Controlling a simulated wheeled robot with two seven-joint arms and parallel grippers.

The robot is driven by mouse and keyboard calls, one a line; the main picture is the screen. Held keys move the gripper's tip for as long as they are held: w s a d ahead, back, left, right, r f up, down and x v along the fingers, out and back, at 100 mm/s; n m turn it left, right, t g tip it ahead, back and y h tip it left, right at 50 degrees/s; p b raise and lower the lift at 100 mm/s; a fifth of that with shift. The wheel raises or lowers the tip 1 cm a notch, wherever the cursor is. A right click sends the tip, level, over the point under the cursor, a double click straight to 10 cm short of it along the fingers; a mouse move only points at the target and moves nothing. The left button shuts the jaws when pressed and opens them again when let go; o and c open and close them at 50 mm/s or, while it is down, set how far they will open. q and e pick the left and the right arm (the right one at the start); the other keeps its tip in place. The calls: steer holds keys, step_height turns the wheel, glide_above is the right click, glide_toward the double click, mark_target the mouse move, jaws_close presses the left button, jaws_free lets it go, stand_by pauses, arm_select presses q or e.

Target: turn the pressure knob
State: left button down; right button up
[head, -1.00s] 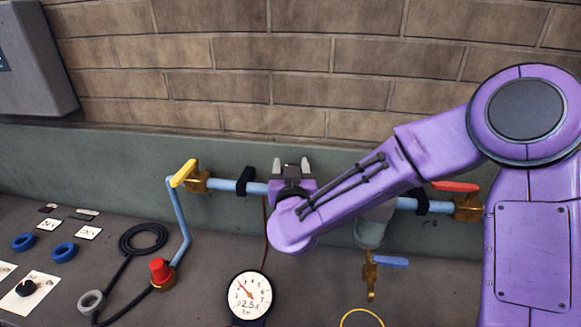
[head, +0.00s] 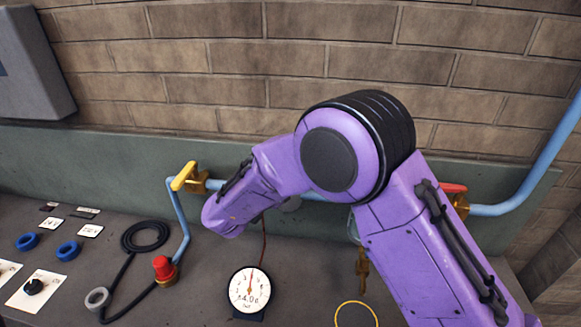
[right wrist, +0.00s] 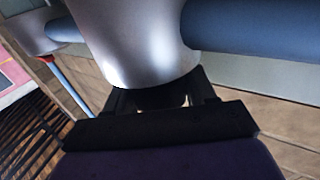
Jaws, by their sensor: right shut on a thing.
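In the right wrist view my right gripper (right wrist: 160,100) is shut on a dark knob (right wrist: 165,99), directly against the end of a silver regulator body (right wrist: 145,45). Most of the knob is hidden between the fingers. In the head view my purple right arm covers the gripper and knob. A round white gauge (head: 250,290) stands on the bench; its needle points almost straight up and its digits seem to read 4.0. My left gripper is not in view.
A yellow-handled valve (head: 187,178) and blue pipe stand left of my arm; a red handle (head: 453,188) shows to its right. A red-capped fitting (head: 163,268), black hose (head: 145,237), blue rings (head: 67,252) and yellow ring (head: 356,308) lie on the bench.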

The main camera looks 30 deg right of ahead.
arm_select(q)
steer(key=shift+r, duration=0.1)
arm_select(e)
steer(key=shift+s+f+m+g, duration=0.15)
steer(key=shift+m+g, duration=0.15)
steer(key=shift+g, duration=0.1)
